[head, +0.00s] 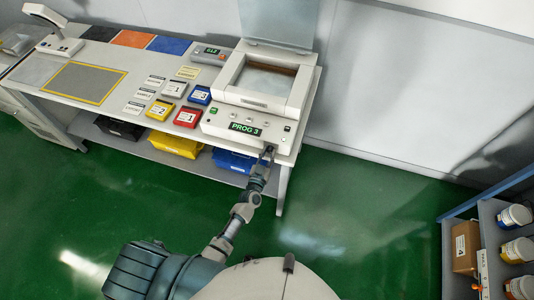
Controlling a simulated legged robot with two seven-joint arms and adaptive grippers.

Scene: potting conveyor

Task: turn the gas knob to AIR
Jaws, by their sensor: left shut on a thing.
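The white machine (222,120) stands at the right end of the bench, with a green display (244,128) reading PROG 3 on its front panel. My left gripper (269,149) is at the lower right of this panel, shut on a small part there that I take to be the gas knob. The fingers hide the knob, and its setting and any AIR mark cannot be read. My right gripper is not in view.
The machine's lid (275,28) stands open. Red (188,117), yellow (160,110) and blue (200,94) labelled blocks lie left of it. Yellow (176,145) and blue bins (232,160) sit below. A shelf with jars (515,217) stands at right; the green floor between is clear.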

